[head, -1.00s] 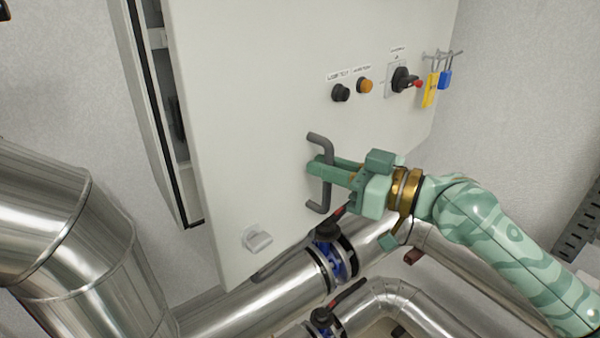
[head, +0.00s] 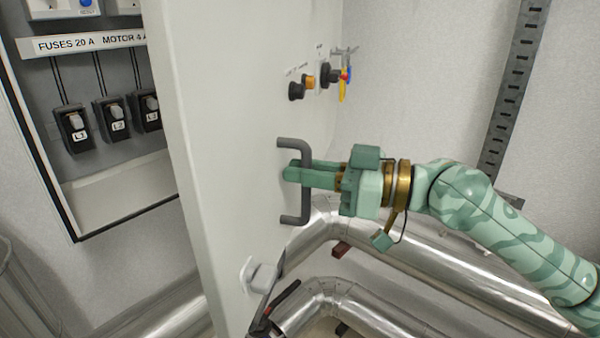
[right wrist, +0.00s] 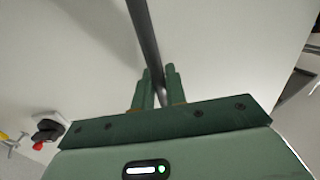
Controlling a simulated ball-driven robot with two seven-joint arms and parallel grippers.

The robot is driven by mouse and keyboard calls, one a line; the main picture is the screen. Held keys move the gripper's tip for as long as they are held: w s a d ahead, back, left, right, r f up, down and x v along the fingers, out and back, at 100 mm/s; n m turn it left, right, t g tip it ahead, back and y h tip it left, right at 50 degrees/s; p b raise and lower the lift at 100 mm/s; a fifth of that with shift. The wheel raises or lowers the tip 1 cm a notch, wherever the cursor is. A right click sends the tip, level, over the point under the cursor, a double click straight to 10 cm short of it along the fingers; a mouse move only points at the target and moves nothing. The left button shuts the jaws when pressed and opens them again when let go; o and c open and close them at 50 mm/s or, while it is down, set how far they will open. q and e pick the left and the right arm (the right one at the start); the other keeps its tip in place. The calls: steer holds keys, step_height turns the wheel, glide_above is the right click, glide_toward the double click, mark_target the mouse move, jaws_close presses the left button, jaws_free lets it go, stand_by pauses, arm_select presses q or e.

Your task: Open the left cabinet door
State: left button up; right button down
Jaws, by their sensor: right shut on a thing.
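The pale grey cabinet door (head: 215,130) stands swung well open in the head view, its outer face toward the right. A dark D-shaped handle (head: 302,205) is fixed to it. My right gripper (head: 292,174) is shut on the handle's upright bar; the bar also runs between the fingers in the right wrist view (right wrist: 143,40). The open cabinet (head: 110,190) behind the door shows fuses labelled L1 and L2 (head: 110,118) and a label strip (head: 85,43). My left gripper is not in view.
The door carries a black button (head: 297,91), an orange button (head: 309,81), a rotary switch (head: 327,75) and a white latch (head: 258,275). A perforated rail (head: 515,90) is on the right wall.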

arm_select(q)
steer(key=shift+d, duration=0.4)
arm_select(e)
steer(key=c, duration=1.5)
jaws_free()
steer(key=shift+w+a, duration=0.1)
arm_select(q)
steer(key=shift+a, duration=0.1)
